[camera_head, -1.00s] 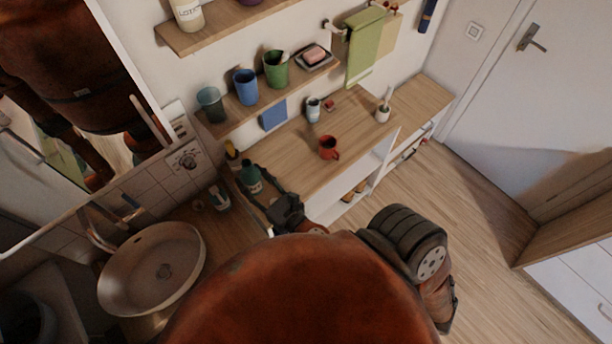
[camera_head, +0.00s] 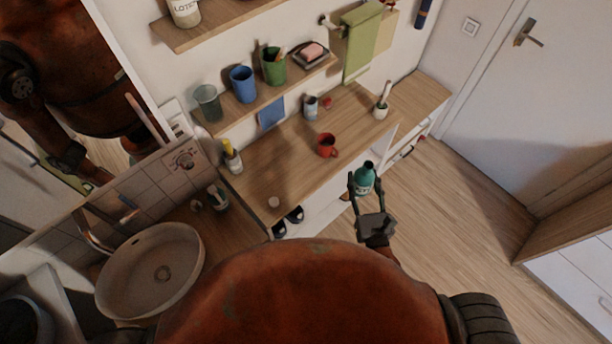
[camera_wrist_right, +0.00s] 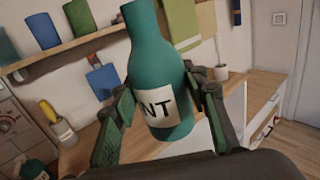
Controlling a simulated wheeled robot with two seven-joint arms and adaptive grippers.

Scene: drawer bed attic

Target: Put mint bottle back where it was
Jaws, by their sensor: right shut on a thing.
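The mint bottle (camera_head: 364,178) is teal-green with a pale label, and "NT" can be read on it in the right wrist view (camera_wrist_right: 158,75). My right gripper (camera_head: 364,190) is shut on the bottle, with one finger on each side of it. It holds the bottle roughly upright, in front of the wooden counter's front edge and apart from the counter (camera_head: 285,165). My left gripper does not show in either view.
A red mug (camera_head: 327,145) stands on the counter, with a white cup holding a brush (camera_head: 381,108) to its right. A yellow-topped container (camera_head: 232,157) stands at the left end. A small round pale item (camera_head: 274,202) lies near the front edge. A round sink (camera_head: 150,268) is at lower left.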

